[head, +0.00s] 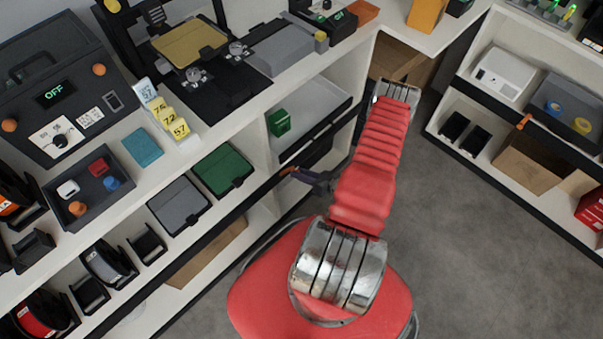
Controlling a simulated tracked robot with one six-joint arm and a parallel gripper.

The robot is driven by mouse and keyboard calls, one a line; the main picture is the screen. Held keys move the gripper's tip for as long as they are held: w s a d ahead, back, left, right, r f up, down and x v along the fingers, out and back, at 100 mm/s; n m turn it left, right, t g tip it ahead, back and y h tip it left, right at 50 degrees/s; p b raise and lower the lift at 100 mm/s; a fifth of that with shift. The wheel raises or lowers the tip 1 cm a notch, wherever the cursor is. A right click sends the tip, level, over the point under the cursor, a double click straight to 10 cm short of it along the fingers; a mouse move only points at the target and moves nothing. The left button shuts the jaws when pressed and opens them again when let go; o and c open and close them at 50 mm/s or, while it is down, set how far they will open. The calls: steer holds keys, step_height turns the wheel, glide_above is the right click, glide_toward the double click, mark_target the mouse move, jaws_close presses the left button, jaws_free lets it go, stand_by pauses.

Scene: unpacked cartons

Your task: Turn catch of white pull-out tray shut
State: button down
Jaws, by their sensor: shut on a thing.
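The white pull-out tray (325,108) sits in the shelf bay left of my red arm, with a dark front edge and a small green box (278,122) on it. A small orange catch (286,171) shows near the tray's front left corner. My dark gripper (298,174) reaches left from behind my arm and is shut on the catch. The fingertips are small, and the catch's exact angle is hard to tell. My arm hides part of the shelf to the right of the gripper.
White shelving with bins and machines runs along the left. A second shelf (470,105) on the right holds a grey tray (572,108) with an orange catch (524,121), and an open carton (528,162). The grey floor (480,250) right of my arm is clear.

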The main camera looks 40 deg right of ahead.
steer(key=shift+d+f+m+t+y, duration=0.15)
steer(key=shift+m+t+y, duration=0.45)
steer(key=shift+m, duration=1.05)
steer(key=shift+d+f+m+t+y, duration=0.3)
steer(key=shift+m+y, duration=0.55)
steer(key=shift+m, duration=0.85)
steer(key=shift+f+m+t+y, duration=0.1)
steer(key=shift+m+t+y, duration=0.55)
steer(key=shift+m, duration=1)
steer(key=shift+a, duration=0.1)
steer(key=c, duration=1.5)
jaws_free()
steer(key=shift+c, duration=0.2)
